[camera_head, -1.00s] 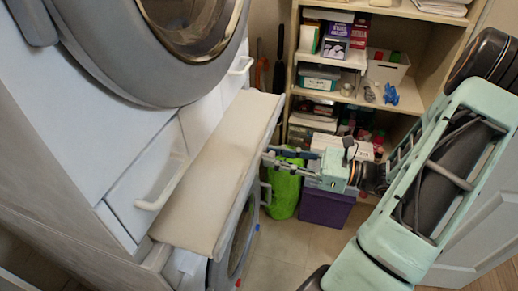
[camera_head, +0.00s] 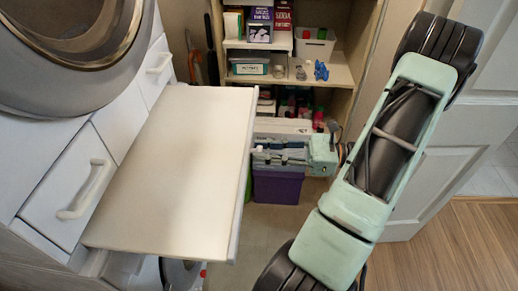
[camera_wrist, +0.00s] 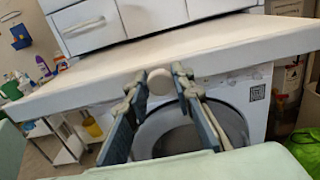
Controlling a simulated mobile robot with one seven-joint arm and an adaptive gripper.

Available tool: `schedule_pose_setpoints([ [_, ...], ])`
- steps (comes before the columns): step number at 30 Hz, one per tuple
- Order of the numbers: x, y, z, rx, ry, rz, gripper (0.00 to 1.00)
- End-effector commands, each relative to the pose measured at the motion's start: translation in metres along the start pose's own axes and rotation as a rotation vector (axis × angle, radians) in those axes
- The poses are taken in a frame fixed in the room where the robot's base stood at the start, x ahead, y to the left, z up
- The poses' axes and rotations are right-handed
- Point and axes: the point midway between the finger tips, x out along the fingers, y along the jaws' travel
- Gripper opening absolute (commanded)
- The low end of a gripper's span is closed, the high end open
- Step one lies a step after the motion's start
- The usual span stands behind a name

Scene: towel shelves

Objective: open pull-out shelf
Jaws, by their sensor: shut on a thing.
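The pull-out shelf (camera_head: 170,160) is a flat cream board, drawn far out from between the dryer above and the washing machine below. In the wrist view, its front edge (camera_wrist: 245,52) runs across the picture, with a round pale knob (camera_wrist: 160,83) under it. My gripper (camera_head: 256,156) is at the shelf's right-hand front edge in the head view. In the wrist view, the fingers of my gripper (camera_wrist: 160,75) are on both sides of the knob, closed on it. In the head view the knob is hidden behind the shelf edge.
White drawers with handles (camera_head: 90,190) flank the shelf's back. An open cabinet (camera_head: 342,75) with boxes stands behind, with a purple bin (camera_head: 277,187) below it. A white door (camera_head: 490,110) is at the right. Wooden floor (camera_head: 470,250) at lower right is clear.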

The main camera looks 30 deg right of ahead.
Motion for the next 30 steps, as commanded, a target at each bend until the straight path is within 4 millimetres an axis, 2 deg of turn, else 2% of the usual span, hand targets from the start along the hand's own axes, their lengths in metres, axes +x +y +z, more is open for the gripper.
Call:
schedule_pose_setpoints([
  [11, -0.002, 0.0, -0.001, 0.001, 0.001, 0.0, 0.0],
  [12, -0.002, 0.0, -0.001, 0.001, 0.001, 0.0, 0.23],
  [17, -0.001, 0.0, 0.0, 0.001, 0.001, 0.0, 0.39],
  [26, -0.003, 0.0, 0.0, 0.0, 0.001, -0.001, 0.39],
  [30, -0.018, -0.001, 0.0, -0.001, 0.001, -0.003, 0.39],
])
